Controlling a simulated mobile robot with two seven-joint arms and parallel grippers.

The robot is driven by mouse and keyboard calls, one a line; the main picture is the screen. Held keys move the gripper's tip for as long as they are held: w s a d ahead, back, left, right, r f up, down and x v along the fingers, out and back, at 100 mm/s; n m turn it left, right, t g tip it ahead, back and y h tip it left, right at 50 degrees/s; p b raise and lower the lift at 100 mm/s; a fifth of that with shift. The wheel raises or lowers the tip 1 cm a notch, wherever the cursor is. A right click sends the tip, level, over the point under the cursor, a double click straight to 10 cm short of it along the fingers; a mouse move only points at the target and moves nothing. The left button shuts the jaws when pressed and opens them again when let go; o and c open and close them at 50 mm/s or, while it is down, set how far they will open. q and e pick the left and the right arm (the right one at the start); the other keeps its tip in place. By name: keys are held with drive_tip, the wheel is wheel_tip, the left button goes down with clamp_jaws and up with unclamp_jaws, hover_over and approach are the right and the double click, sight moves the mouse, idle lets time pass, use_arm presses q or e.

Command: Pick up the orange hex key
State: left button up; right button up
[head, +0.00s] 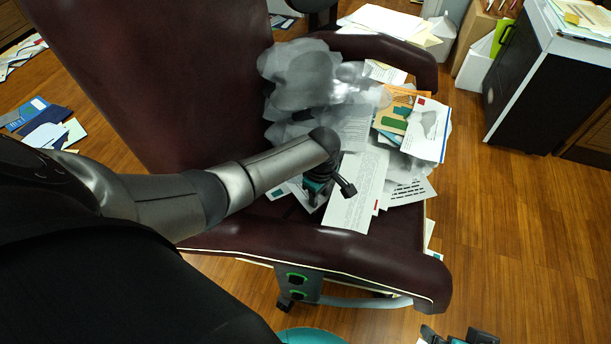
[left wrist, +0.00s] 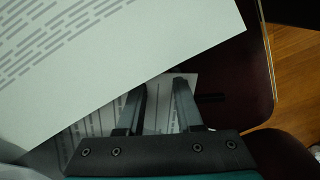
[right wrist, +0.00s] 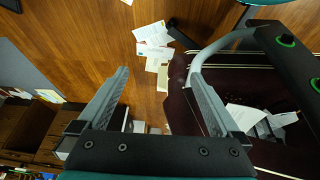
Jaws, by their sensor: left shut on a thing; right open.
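I cannot make out the orange hex key for certain. In the head view an orange edge (head: 408,92) shows among the papers on the chair seat, but I cannot tell what it is. My left gripper (head: 345,188) is low over the papers at the near side of the seat. In the left wrist view the left gripper (left wrist: 160,88) is closed partway, with a lined paper (left wrist: 160,116) showing between its fingers; what it grips is unclear. My right gripper (right wrist: 160,70) is open and empty, off the chair's near right corner.
The dark red chair (head: 180,75) holds a heap of papers (head: 357,195) and grey translucent sheets (head: 300,75). A large printed sheet (left wrist: 100,55) covers much of the left wrist view. A black cabinet (head: 540,85) stands at right. Wooden floor (head: 510,210) is clear there.

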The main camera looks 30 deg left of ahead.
use_arm(q)
clamp_jaws()
drive_tip(key=shift+r, duration=0.15)
drive_tip(key=shift+r, duration=0.15)
drive_tip(key=shift+r+p, duration=0.5)
drive_tip(key=shift+p, duration=0.05)
wheel_tip(320, 180, up, 7)
drive_tip(key=p, duration=0.4)
use_arm(e)
drive_tip(key=shift+s+d+f+g+p, duration=0.5)
drive_tip(key=shift+s+f, duration=0.8)
drive_tip(key=shift+f, duration=2.15)
drive_tip(key=shift+s+d+f+g+p, duration=0.45)
drive_tip(key=shift+s+f, duration=0.8)
drive_tip(key=shift+f, duration=2.15)
use_arm(q)
wheel_tip(320, 180, up, 11)
drive_tip(key=p, duration=0.4)
drive_tip(key=shift+r+p, duration=0.2)
drive_tip(key=shift+p, duration=0.2)
use_arm(e)
drive_tip(key=s+d+f+h, duration=0.1)
drive_tip(key=s+d+f, duration=0.4)
drive_tip(key=s, duration=0.2)
drive_tip(key=shift+s+d, duration=0.15)
drive_tip(key=shift+d, duration=0.15)
